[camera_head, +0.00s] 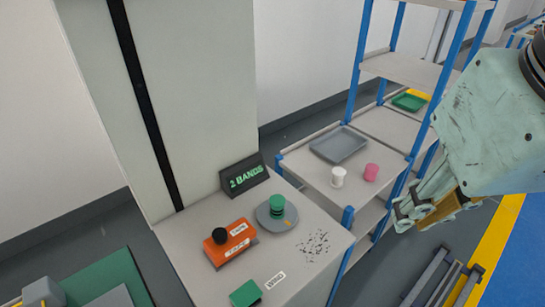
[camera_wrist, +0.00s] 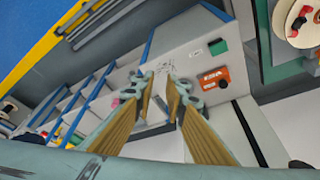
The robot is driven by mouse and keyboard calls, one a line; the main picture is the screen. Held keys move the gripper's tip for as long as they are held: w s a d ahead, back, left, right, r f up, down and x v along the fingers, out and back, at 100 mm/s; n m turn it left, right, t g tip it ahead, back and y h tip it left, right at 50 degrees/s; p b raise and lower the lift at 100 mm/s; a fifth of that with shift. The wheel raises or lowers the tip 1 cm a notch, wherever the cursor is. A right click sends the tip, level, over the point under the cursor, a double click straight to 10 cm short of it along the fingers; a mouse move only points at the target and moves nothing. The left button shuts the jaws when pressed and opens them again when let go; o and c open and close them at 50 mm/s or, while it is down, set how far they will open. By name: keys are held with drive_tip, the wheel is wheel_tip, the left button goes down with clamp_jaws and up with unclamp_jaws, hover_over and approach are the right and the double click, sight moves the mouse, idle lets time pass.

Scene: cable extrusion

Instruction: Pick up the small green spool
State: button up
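The small green spool (camera_head: 277,204) stands upright on a round grey disc (camera_head: 263,222) on the light cabinet top in the head view. My gripper (camera_head: 412,212) is to the right of it, well apart, beyond the cabinet's right edge. In the wrist view my gripper (camera_wrist: 161,82) has its two fingers apart with nothing held between them. I cannot make out the spool in the wrist view; the fingers may cover it.
An orange box (camera_head: 230,243) with a black knob, a green block (camera_head: 246,293) and a dark "2 BANDS" sign (camera_head: 244,175) surround the disc. A blue-post shelf holds a grey tray (camera_head: 339,145), a white spool (camera_head: 338,177) and a pink spool (camera_head: 371,172).

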drive_tip(key=o, duration=1)
drive_tip(key=shift+c, duration=0.2)
